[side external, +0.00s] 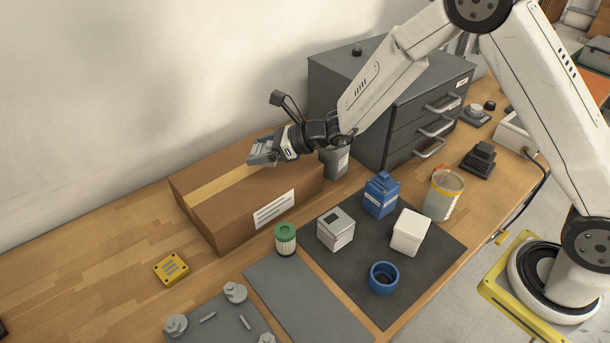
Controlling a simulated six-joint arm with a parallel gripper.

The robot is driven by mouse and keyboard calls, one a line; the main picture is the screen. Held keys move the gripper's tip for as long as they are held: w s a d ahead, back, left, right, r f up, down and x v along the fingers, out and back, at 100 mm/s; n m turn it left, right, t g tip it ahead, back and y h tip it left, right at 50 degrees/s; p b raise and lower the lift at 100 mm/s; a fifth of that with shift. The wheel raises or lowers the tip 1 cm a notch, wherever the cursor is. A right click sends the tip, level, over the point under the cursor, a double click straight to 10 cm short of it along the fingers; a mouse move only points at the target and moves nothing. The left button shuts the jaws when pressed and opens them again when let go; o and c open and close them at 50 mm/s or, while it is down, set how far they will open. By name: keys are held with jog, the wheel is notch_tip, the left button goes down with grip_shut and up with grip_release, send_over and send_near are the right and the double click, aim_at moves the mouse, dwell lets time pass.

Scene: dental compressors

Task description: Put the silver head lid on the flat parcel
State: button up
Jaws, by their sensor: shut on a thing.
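The flat parcel (202,212) is a brown cardboard box with a tan tape strip and a white label, lying against the wall side of the bench. My gripper (268,154) is over the back part of the parcel's top, reaching in from the right. It is shut on a small grey, ribbed piece, which looks like the silver head lid (261,149). The lid is at or just above the parcel's top; I cannot tell whether it touches. The fingertips are small and partly merge with the lid in this view.
A dark drawer cabinet (390,100) stands right of the parcel, with a grey container (334,163) between. A dark mat (430,275) holds a silver box (336,230), blue bottle, white box and blue cup. A green-capped jar (285,238) stands near the parcel's front.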

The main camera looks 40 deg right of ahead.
aim_at(260, 171)
jog(key=shift+w+f, duration=0.25)
jog(key=shift+w+a+f, duration=0.15)
jog(key=shift+w+f, duration=0.1)
jog(key=shift+f, duration=1.6)
jog(key=shift+f, duration=0.1)
jog(key=o, duration=1.1)
